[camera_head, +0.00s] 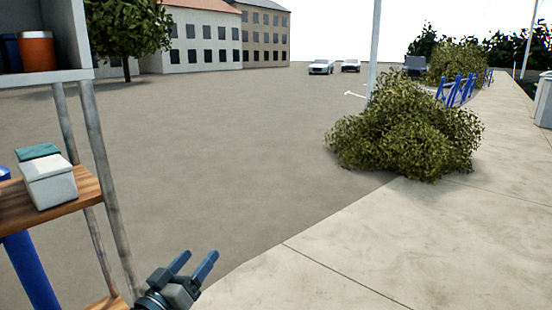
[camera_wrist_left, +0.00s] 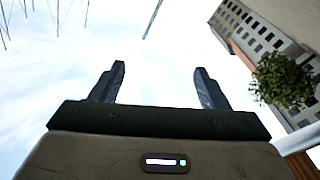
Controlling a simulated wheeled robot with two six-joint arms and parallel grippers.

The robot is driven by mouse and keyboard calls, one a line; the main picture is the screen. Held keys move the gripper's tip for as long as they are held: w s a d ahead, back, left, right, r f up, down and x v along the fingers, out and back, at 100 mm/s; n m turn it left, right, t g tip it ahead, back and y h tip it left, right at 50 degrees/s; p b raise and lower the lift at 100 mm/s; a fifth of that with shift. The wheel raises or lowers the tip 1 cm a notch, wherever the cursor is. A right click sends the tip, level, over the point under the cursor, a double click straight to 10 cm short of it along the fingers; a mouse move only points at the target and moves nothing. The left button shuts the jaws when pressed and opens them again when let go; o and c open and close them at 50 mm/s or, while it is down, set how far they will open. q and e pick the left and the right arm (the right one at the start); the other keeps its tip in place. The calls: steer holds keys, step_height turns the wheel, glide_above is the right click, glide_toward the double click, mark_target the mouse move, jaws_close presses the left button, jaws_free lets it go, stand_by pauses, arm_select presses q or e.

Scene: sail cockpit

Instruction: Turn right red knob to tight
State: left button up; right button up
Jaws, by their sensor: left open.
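No red knob shows in either view. My left gripper (camera_head: 192,263) is at the bottom of the head view, open and empty, its two blue fingers apart and pointing up and to the right. In the left wrist view the two fingers of the gripper (camera_wrist_left: 160,85) stand apart against the sky with nothing between them. My right gripper is not in view.
A shelf unit (camera_head: 100,165) stands at the left, close to my left arm, with boxes (camera_head: 47,182) and an orange container (camera_head: 37,52). A bush (camera_head: 405,130) stands beside the pavement (camera_head: 330,260). The grey ground (camera_head: 220,140) ahead is open.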

arm_select(q)
steer(key=s+a+f+m+g+y, duration=0.15)
steer(key=s+f+g, duration=0.25)
steer(key=s+f, duration=0.5)
steer(key=s+a+f+n+g+y, duration=0.1)
steer(key=s+a+f+g+y, duration=0.3)
steer(key=f, duration=0.8)
steer(key=s+a+f+g+y, duration=0.1)
steer(key=s+a+f+g, duration=0.15)
steer(key=s, duration=0.35)
steer(key=s+a+f+g+y, duration=0.1)
steer(key=s+f+g, duration=0.15)
steer(key=s, duration=0.35)
steer(key=s+a+f+g+y, duration=0.1)
steer(key=s+f, duration=0.2)
steer(key=s, duration=0.4)
step_height(320, 180, down, 29)
steer(key=w+a+g, duration=0.1)
steer(key=a+g, duration=0.1)
steer(key=a, duration=0.1)
steer(key=s+a+f, duration=0.1)
steer(key=s+f, duration=1.7)
steer(key=f, duration=0.2)
steer(key=shift+s+f+g, duration=0.4)
